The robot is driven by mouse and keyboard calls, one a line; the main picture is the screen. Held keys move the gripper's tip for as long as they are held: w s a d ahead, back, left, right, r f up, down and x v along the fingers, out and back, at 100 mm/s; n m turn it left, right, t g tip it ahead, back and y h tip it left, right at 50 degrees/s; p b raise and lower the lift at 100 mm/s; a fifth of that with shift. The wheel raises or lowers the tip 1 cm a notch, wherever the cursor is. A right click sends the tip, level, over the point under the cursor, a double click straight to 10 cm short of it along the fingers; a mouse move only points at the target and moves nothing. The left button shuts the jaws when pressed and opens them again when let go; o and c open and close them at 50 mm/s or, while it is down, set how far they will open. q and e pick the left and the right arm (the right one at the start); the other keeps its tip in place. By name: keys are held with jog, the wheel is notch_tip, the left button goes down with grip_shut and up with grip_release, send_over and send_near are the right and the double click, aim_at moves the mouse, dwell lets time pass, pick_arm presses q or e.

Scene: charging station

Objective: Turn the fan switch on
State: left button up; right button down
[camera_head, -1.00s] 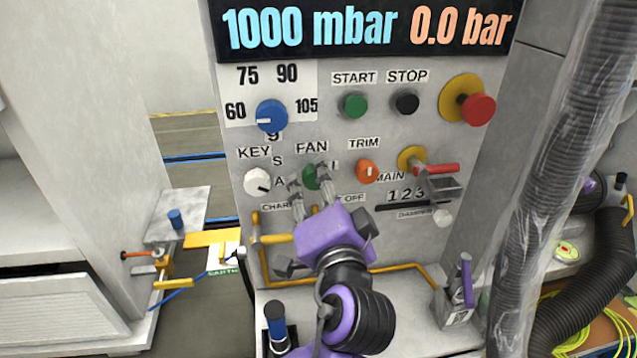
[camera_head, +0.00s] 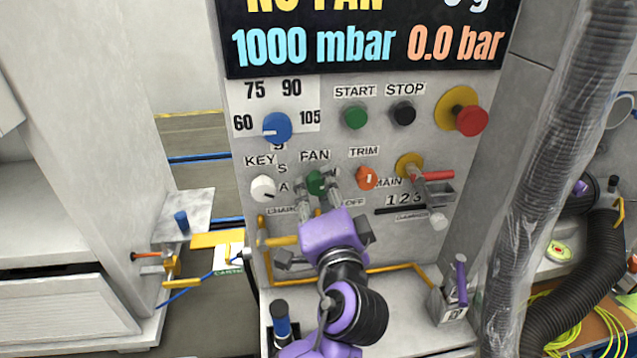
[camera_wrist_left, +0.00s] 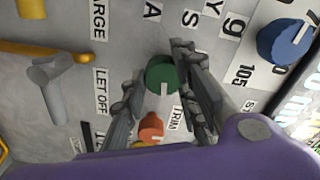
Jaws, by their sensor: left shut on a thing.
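The fan switch (camera_head: 316,183) is a round green knob under the FAN label on the grey panel. My left gripper (camera_head: 319,186) reaches up to it from below, with one finger on each side of the knob, and is shut on it. In the left wrist view the green fan switch (camera_wrist_left: 162,75) sits between the two grey fingers of my left gripper (camera_wrist_left: 155,68), and a short white mark shows on its edge. The fingers partly hide the panel lettering around the knob. My right gripper is not in view.
A white key knob (camera_head: 263,188) is close on the left and an orange trim knob (camera_head: 367,178) close on the right. Above are a blue dial (camera_head: 277,127), a green start button (camera_head: 355,117) and a red button (camera_head: 471,121). A yellow pipe (camera_head: 390,270) runs below.

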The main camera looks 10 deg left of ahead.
pick_arm(q)
jog(key=shift+r+m+p, duration=0.1)
jog(key=shift+m+p, duration=0.4)
jog(key=shift+m, duration=0.1)
jog(key=shift+c, duration=0.2)
jog(key=shift+m+p, duration=0.35)
jog(key=shift+m, duration=0.05)
jog(key=shift+f, duration=0.3)
jog(key=shift+f+m, duration=0.3)
jog(key=shift+f, duration=0.1)
jog(key=o, duration=0.9)
jog(key=shift+o, duration=0.5)
jog(key=shift+r, duration=0.1)
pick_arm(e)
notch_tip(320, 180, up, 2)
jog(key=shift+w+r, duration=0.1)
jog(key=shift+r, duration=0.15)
pick_arm(q)
jog(key=shift+r, duration=0.15)
